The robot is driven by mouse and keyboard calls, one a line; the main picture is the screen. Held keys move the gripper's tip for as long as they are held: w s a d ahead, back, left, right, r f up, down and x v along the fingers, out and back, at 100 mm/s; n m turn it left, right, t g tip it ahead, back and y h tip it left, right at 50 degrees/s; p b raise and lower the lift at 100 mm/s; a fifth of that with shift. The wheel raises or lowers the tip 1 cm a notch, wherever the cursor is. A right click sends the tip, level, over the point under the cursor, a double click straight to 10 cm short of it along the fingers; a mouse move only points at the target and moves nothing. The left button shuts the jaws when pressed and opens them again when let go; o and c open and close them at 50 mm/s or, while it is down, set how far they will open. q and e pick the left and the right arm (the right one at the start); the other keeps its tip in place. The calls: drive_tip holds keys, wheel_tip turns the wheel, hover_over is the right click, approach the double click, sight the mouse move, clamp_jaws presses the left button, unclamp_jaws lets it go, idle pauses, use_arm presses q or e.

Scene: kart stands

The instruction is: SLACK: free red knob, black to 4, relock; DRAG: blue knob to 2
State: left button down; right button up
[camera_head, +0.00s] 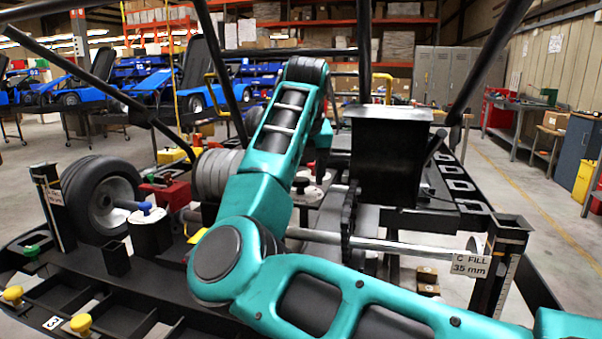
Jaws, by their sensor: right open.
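My right arm, teal, comes in from the lower right, bends at a large elbow and folds back over the kart. The arm partly hides the gripper and plate, so I cannot tell the red knob from the black knob or read a dial there. My left gripper is not in view.
A kart wheel (85,196) and a red block (172,193) stand near the blue knob. Yellow knobs (80,323) and a green one (31,251) line the front left tray. A "C FILL 35 mm" post (510,235) stands right. Black frame tubes cross above.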

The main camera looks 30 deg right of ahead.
drive_tip(key=c, duration=1)
